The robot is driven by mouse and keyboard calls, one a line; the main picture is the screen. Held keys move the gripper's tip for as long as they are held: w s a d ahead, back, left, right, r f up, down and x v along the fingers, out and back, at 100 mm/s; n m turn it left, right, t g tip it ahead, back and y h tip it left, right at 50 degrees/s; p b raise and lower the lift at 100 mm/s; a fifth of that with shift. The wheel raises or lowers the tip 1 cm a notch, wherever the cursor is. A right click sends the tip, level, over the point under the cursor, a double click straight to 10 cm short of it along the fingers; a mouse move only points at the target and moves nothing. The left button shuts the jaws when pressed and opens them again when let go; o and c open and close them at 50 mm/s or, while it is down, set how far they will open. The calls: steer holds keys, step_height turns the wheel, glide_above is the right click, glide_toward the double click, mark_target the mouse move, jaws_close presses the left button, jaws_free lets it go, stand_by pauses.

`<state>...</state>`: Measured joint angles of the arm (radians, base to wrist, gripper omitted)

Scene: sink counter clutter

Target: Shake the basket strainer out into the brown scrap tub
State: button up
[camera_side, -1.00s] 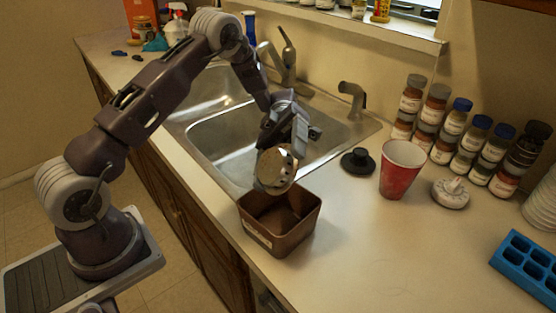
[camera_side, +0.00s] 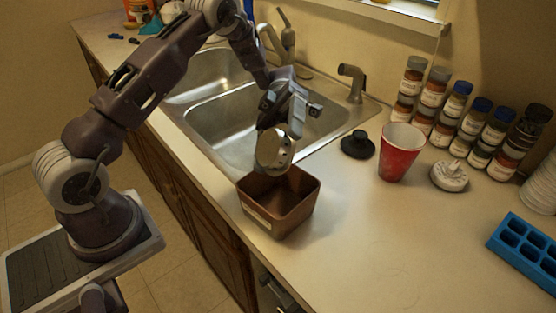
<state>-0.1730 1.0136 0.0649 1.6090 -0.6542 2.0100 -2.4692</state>
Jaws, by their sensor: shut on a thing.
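The basket strainer (camera_side: 272,151), a small round metallic cup, hangs tilted from my gripper (camera_side: 279,127). My gripper is shut on it, and the fingers partly hide its upper edge. The strainer is above the back-left rim of the brown scrap tub (camera_side: 276,221); I cannot tell whether it touches the rim. The tub is an open, square-mouthed box with a pale label on its front, standing on the counter in front of the sink. The part of its inside that shows looks bare, but its floor is only partly visible.
The double sink (camera_side: 220,128) and faucet (camera_side: 287,42) lie behind. A black stopper (camera_side: 358,145), a red cup (camera_side: 400,153) and a white knobbed disc (camera_side: 449,176) stand to the right, before spice jars (camera_side: 462,115). A blue tray (camera_side: 528,250) lies far right. The front counter is clear.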

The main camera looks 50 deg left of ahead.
mark_target(272, 131)
steer(key=m, duration=0.1)
steer(key=m+t, duration=0.2)
steer(key=shift+r+y, duration=0.25)
steer(key=shift+y, duration=0.15)
steer(key=m+t, duration=0.1)
steer(key=m, duration=0.1)
steer(key=shift+s+m+t+y, duration=0.15)
steer(key=shift+m+t+y, duration=0.15)
steer(key=shift+a+r+m+t, duration=0.1)
steer(key=shift+m+t, duration=0.7)
steer(key=shift+m, duration=0.1)
steer(key=shift+s+m+t, duration=0.15)
steer(key=shift+m+t, duration=0.45)
steer(key=shift+m, duration=0.2)
steer(key=m+t, duration=0.1)
steer(key=f+m+t, duration=0.1)
steer(key=shift+s+m+t, duration=0.1)
steer(key=shift+m+t, duration=0.2)
steer(key=shift+f+m+t+h, duration=0.65)
steer(key=shift+m+t, duration=0.25)
steer(key=shift+m, duration=0.2)
steer(key=shift+r+m+t+h, duration=0.25)
steer(key=shift+r+m+t, duration=0.3)
steer(key=shift+r, duration=0.6)
steer(key=shift+r+m+t+h, duration=0.2)
steer(key=shift+r+m+t, duration=0.35)
steer(key=shift+r, duration=0.6)
